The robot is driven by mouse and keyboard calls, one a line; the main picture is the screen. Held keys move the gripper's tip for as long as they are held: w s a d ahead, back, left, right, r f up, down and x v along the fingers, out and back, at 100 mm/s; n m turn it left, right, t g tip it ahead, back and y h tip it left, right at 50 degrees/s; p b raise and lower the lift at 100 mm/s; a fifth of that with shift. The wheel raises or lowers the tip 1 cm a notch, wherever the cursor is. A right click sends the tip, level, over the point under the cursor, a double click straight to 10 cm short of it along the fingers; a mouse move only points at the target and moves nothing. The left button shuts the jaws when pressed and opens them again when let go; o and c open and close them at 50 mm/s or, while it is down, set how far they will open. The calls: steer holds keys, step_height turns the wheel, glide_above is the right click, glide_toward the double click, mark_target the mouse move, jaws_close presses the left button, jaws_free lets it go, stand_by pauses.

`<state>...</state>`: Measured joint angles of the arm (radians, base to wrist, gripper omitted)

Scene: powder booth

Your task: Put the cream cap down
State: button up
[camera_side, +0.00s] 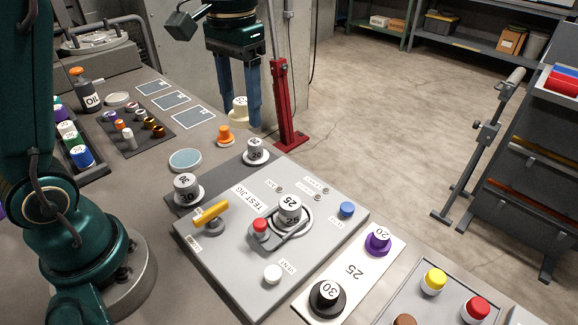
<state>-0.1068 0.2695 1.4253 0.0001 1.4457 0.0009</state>
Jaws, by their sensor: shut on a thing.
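The cream cap (239,107) is between the blue fingers of my gripper (240,112), in the upper middle of the side view. My gripper points down and is shut on the cap. The cap is held near the back edge of the table, behind and to the right of an orange cap (225,134). Whether its underside touches the table I cannot tell.
A test jig (222,260) with a yellow handle, knobs and a grey weight fills the front middle. A blue-grey disc (185,160) lies left of the orange cap. A red post (285,100) stands close right of my gripper. Three dark square pads (170,101) lie left.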

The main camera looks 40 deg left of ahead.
steer(key=w+d+f+m, duration=0.35)
steer(key=d+m, duration=0.25)
steer(key=d, duration=0.4)
steer(key=m, duration=0.1)
glide_above(353, 272)
step_height(353, 272, down, 8)
steer(key=shift+f, duration=2.3)
steer(key=shift+f, duration=0.15)
steer(key=o, duration=1)
steer(key=shift+o, duration=0.2)
